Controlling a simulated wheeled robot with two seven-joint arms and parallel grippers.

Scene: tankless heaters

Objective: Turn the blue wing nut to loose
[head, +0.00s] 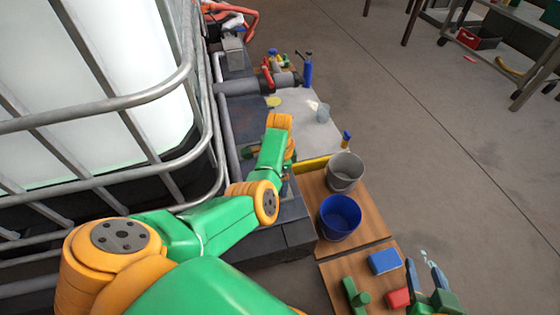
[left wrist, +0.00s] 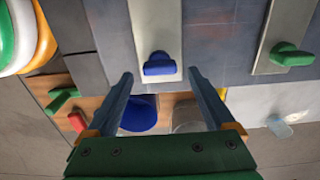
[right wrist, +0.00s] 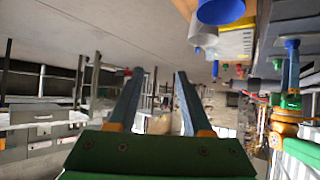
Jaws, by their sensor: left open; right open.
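The blue wing nut (left wrist: 160,64) sits on a pale vertical plate (left wrist: 155,22) in the left wrist view. Its wing lies about crosswise in that picture. My left gripper (left wrist: 160,76) is open, with one finger to each side of the nut and a gap on both sides. No contact shows. In the head view my left arm hides the nut, and the left fingers cannot be made out. My right gripper (head: 422,265) is open and empty over the right edge of the wooden table; its spread fingers also show in the right wrist view (right wrist: 158,74).
A green wing nut (left wrist: 290,55) is on a second plate to the right. A blue bucket (head: 340,217) and a grey bucket (head: 345,172) stand on the wooden table (head: 350,255). A blue block (head: 384,261) and red block (head: 398,298) lie nearer.

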